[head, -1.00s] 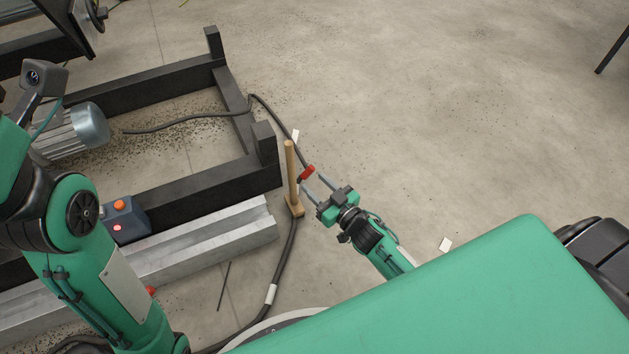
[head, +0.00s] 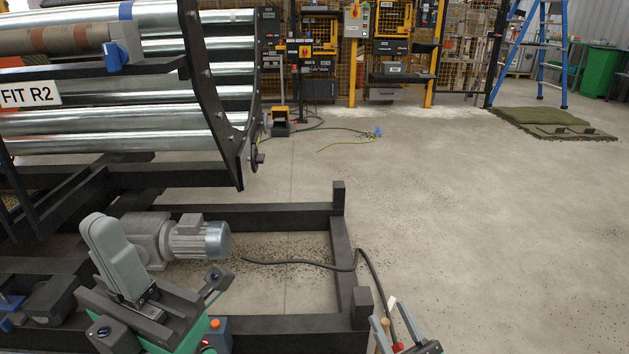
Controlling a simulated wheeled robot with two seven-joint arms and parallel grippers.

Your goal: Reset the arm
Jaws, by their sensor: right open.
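My right gripper (head: 402,327) is at the bottom edge, right of centre. Its two grey fingers stand apart, and it looks empty. A small red piece (head: 397,346) shows by the fingers. My left arm (head: 150,310) rises into the lower left in front of the black frame, with a grey upper part and a small camera.
A black floor frame (head: 245,215) with a grey motor (head: 195,240) fills the lower left. Steel rollers (head: 120,120) stand above it. A black cable (head: 300,263) runs over the frame. Green turf (head: 540,117) and a blue ladder (head: 545,60) are far right. The right floor is open.

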